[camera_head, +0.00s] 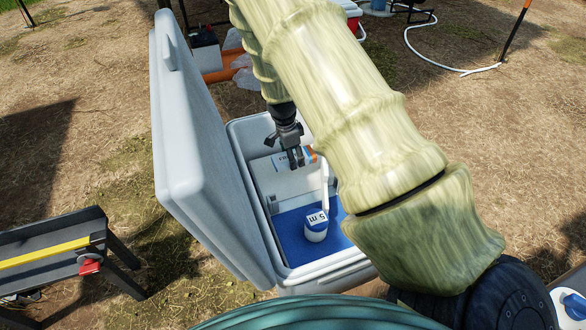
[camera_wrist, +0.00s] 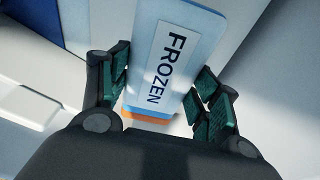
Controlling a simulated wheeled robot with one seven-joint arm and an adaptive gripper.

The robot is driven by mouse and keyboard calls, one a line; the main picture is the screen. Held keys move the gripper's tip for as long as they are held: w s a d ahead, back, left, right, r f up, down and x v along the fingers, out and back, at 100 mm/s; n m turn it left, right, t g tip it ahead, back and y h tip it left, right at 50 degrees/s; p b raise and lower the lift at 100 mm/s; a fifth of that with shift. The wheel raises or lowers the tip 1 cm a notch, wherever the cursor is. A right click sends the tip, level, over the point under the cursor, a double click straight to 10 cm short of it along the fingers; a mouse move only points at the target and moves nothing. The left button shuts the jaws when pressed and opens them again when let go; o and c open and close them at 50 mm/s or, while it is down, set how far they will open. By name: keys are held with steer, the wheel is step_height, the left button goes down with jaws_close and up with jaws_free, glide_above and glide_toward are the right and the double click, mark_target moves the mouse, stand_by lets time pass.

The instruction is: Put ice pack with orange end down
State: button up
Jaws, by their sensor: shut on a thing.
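The ice pack (camera_wrist: 188,50) is a blue and white slab with a label reading FROZEN. Its orange end (camera_wrist: 147,113) is nearest my gripper's palm in the wrist view. My gripper (camera_wrist: 163,88) is shut on the ice pack, with a finger on each side. In the head view, my gripper (camera_head: 285,154) points down inside the open white cooler (camera_head: 358,268). There, part of the ice pack (camera_head: 284,163) shows beside the fingers, partly hidden by them. I cannot tell whether it touches the cooler.
The cooler's lid (camera_head: 195,150) stands open on the left. A dark stand (camera_head: 55,255) with a yellow strip is at the lower left.

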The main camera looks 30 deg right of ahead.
step_height(320, 180, down, 5)
steer(key=b, duration=0.2)
steer(key=shift+b, duration=0.3)
steer(key=shift+r, duration=0.1)
steer(key=o, duration=1.2)
steer(key=shift+o, duration=0.2)
steer(key=r+p, duration=0.2)
steer(key=r, duration=0.2)
steer(key=a+r+p, duration=0.1)
steer(key=r+p, duration=0.1)
steer(key=r, duration=0.2)
steer(key=r+p, duration=0.2)
steer(key=r, duration=0.2)
steer(key=shift+w+a+p, duration=0.2)
steer(key=shift+a+p, duration=0.15)
